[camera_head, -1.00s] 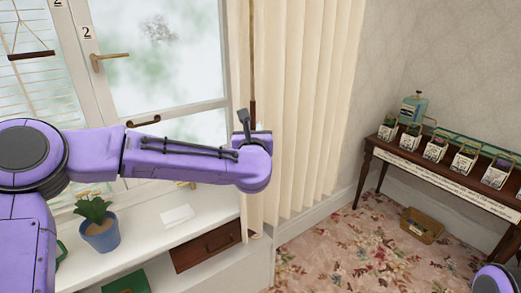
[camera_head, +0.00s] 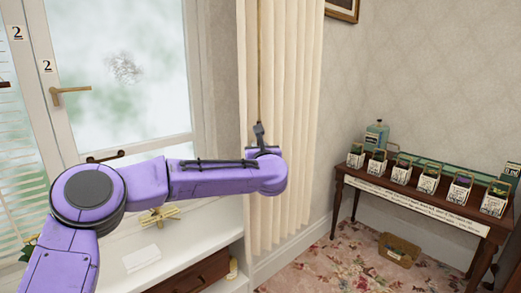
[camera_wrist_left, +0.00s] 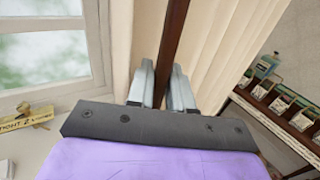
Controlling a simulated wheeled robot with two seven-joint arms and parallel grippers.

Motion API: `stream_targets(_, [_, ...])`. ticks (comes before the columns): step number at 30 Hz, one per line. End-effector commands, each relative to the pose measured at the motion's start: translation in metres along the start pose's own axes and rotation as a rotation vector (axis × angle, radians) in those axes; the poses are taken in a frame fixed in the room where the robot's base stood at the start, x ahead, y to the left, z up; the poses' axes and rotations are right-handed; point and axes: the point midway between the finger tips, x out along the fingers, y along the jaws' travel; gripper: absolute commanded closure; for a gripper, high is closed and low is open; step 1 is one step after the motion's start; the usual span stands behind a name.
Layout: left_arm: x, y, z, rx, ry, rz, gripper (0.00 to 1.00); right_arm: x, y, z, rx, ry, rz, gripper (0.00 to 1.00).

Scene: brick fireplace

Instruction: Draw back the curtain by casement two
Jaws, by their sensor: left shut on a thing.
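The cream pleated curtain (camera_head: 291,95) hangs to the right of the window marked with a 2 (camera_head: 120,95). It is gathered beside the frame and the glass is clear of it. A thin brown draw rod (camera_head: 259,60) hangs down in front of the curtain. My left gripper (camera_head: 259,130) is shut on the rod. In the left wrist view the dark brown rod (camera_wrist_left: 173,45) runs between the two grey fingers of the left gripper (camera_wrist_left: 164,85), with the curtain (camera_wrist_left: 225,40) behind it. My right gripper is not in view.
A white sill (camera_head: 190,245) below the window holds a white card (camera_head: 142,258) and a yellowish tag (camera_head: 158,216). A dark wooden table (camera_head: 420,205) with seed-packet boxes stands at the right wall. A basket (camera_head: 399,250) is on the floral carpet.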

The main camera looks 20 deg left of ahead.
Motion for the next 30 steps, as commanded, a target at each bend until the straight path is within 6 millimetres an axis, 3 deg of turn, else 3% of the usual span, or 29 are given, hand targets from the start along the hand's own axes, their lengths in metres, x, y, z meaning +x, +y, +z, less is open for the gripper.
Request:
stream_targets(3, [0.000,-0.001,0.004,-0.002,-0.005,-0.003,1.00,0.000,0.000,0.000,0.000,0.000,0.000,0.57])
stream_targets(4, [0.000,-0.001,0.004,-0.002,-0.006,-0.003,0.73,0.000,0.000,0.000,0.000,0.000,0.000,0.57])
stream_targets(5, [0.000,-0.001,0.004,-0.002,-0.006,-0.003,0.63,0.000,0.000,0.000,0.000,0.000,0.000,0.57])
stream_targets(16, [-0.008,0.000,0.001,-0.003,-0.005,-0.001,0.63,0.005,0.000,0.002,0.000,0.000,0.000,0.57])
stream_targets(24, [-0.069,-0.001,-0.002,-0.002,-0.006,-0.004,0.63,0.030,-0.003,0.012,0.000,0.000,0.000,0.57])
stream_targets(30, [-0.100,-0.002,-0.001,-0.001,-0.004,-0.004,0.63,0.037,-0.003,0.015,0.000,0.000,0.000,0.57])
